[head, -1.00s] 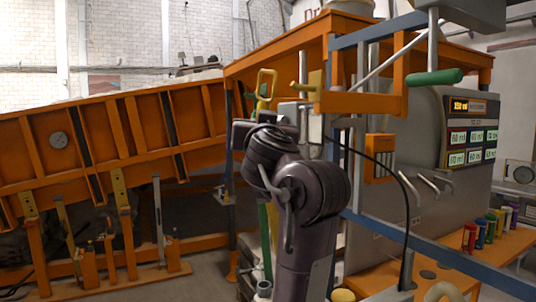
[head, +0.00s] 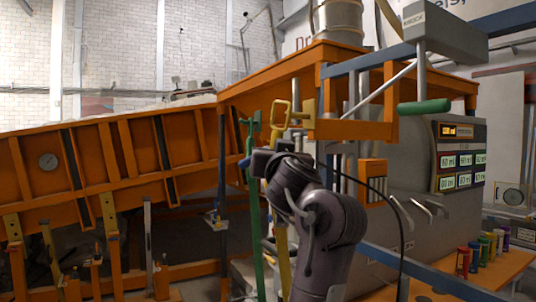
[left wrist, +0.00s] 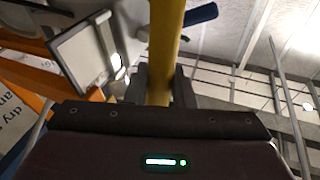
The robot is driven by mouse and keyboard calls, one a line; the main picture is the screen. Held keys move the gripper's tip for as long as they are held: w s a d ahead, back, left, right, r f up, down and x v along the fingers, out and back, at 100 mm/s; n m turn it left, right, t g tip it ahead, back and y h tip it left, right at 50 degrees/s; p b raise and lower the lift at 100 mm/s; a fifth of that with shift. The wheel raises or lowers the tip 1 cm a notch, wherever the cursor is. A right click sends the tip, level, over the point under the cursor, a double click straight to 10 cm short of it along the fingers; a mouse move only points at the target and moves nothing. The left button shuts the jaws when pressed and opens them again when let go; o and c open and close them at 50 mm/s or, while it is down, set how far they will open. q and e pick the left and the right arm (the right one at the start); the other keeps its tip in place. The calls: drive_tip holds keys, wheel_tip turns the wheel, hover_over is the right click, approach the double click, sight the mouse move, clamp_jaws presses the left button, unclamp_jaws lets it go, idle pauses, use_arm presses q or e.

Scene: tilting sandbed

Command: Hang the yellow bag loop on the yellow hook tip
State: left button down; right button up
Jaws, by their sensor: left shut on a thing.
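The yellow bag loop (head: 279,115) is a slim yellow bar with an open loop at its top, upright in the head view. My left gripper (head: 279,155) is shut on its shaft below the loop and covers part of it. In the left wrist view the yellow shaft (left wrist: 166,45) runs between the fingers (left wrist: 161,88). The yellow hook tip (head: 307,108) stands just right of the loop, on the orange frame. A small gap shows between them in the picture; depth is unclear. My right gripper is not in view.
A green bar (head: 252,190) stands just left of the yellow one. An orange frame (head: 350,129) and a green-handled lever (head: 424,107) are on the right. The orange sandbed (head: 90,165) fills the left. A grey machine (head: 450,220) stands at right.

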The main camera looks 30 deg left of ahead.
use_arm(q)
drive_tip(key=shift+w+d+f+p, duration=0.25)
drive_tip(key=shift+w+d, duration=0.35)
drive_tip(key=shift+w, duration=0.35)
drive_tip(key=shift+w+d+f+p, duration=0.15)
drive_tip(key=shift+w+d+f, duration=0.3)
drive_tip(key=shift+w, duration=0.5)
drive_tip(key=shift+d+r, duration=0.1)
drive_tip(key=c, duration=1.4)
unclamp_jaws()
drive_tip(key=shift+o, duration=1.3)
drive_tip(key=shift+s, duration=0.15)
